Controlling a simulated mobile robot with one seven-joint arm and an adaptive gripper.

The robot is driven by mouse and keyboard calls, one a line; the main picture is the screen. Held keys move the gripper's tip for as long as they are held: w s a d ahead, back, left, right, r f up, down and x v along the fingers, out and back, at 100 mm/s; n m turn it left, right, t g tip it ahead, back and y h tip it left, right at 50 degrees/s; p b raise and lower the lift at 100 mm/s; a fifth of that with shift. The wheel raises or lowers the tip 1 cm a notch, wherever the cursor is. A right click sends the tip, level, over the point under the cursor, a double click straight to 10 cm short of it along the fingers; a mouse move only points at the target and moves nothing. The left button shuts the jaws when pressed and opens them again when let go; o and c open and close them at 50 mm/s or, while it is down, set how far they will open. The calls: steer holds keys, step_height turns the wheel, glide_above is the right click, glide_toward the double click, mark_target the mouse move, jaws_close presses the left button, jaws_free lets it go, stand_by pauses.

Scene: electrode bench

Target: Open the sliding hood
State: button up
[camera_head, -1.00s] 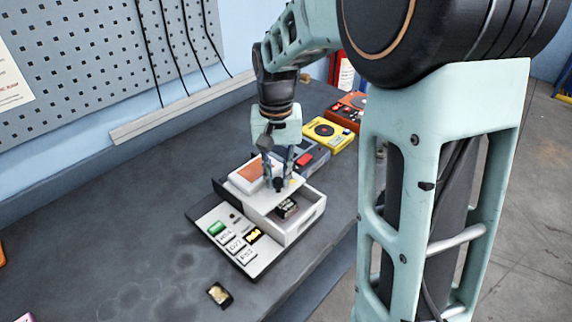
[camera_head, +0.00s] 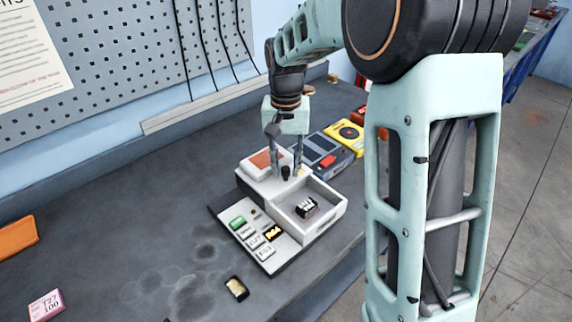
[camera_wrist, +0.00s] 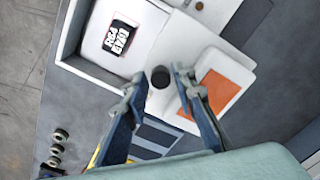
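The device's white sliding hood (camera_head: 268,185) lies towards the back of the box, beside an orange-topped white block (camera_head: 262,161). Its black knob (camera_head: 285,173) also shows in the wrist view (camera_wrist: 160,76). The front compartment (camera_head: 333,208) is uncovered, with a small black-and-white labelled block (camera_head: 306,207) inside. My gripper (camera_head: 287,168) is at the knob, pointing down. In the wrist view its fingertips (camera_wrist: 160,82) stand apart on either side of the knob, with small gaps visible.
A sloped panel (camera_head: 267,260) with a green piece and labelled keys fronts the box. A gold-and-black block (camera_head: 236,289) lies nearby. Grey (camera_head: 322,153) and yellow (camera_head: 344,134) devices stand behind. A pink block (camera_head: 47,305) is at left. The left bench is mostly clear.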

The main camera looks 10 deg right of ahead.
steer(key=shift+r, duration=0.1)
step_height(320, 180, up, 12)
stand_by(0.4)
